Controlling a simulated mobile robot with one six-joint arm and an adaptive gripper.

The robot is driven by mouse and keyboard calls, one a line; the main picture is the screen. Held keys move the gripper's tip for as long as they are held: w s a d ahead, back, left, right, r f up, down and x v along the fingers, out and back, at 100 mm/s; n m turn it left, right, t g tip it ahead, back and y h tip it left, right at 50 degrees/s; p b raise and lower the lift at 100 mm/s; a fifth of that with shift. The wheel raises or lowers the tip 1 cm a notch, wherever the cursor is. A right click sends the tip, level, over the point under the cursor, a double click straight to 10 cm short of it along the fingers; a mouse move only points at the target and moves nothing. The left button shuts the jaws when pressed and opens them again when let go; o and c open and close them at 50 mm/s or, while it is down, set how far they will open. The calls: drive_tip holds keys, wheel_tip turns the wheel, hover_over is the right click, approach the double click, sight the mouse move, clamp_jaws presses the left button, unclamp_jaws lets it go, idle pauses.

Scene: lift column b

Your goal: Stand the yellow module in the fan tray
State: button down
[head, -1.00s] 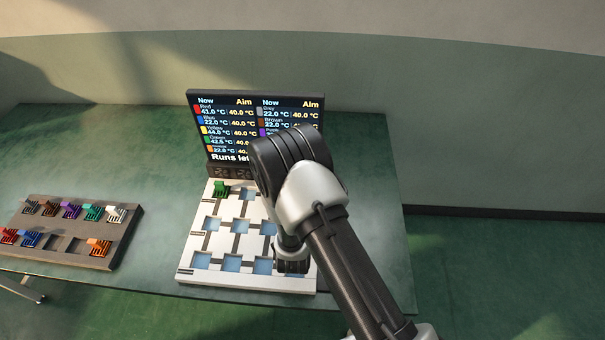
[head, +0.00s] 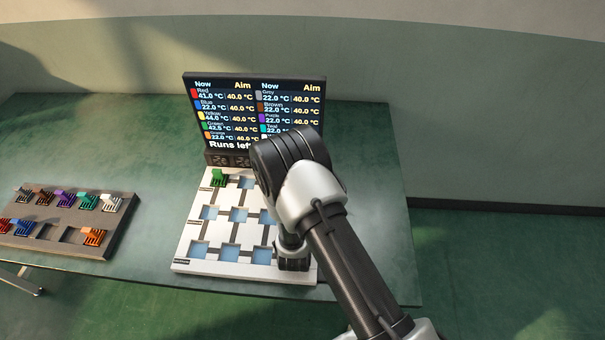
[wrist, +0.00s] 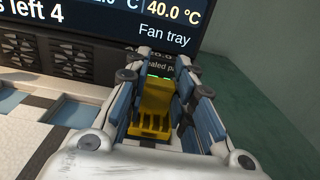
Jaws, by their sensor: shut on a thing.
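The yellow module (wrist: 153,108) sits between the fingers of my gripper (wrist: 162,95) in the wrist view, and the fingers are shut on it. In the head view my arm hides the module and most of the gripper (head: 292,262), which is over the right side of the fan tray (head: 186,252). The fan tray is a white board with blue square pockets and dark channels. Whether the module touches the tray cannot be told. A green module (head: 218,178) stands at the tray's back left corner.
A display (head: 193,120) stands behind the tray, with fan grilles (wrist: 24,50) below it. A dark rack (head: 118,222) at the left holds several coloured modules and has empty slots in its front row. The green table (head: 375,200) is clear right of my arm.

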drive_tip(key=shift+f, duration=0.55)
drive_tip(key=c, duration=1.3)
unclamp_jaws()
wheel_tip(320, 180, up, 10)
drive_tip(key=shift+r, duration=0.1)
